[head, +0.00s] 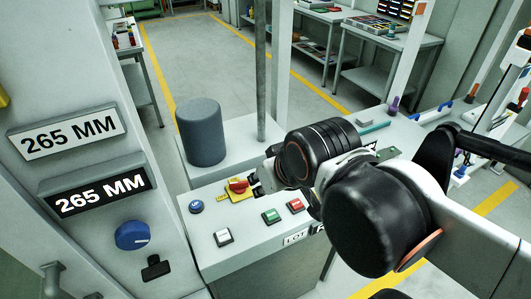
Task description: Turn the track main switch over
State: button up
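A red rotary switch handle (238,187) on a yellow plate (240,197) sits on the sloped grey control panel (245,236). It looks like the main switch; its label is too small to read. My gripper (254,184) is just to the right of the red handle, with its fingers pointing left towards it. The fingertips are small and partly hidden by my wrist, so I cannot tell whether they touch the handle or how far apart they are.
Near the switch are a blue button (196,207), a white button (223,237), a green button (271,216) and a red button (295,205). A grey cylinder (201,132) stands behind. A blue knob (131,235) is on the left column. A post (262,70) rises behind the panel.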

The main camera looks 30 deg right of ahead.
jog(key=shift+r+p, duration=2.7)
jog(key=shift+r, duration=0.3)
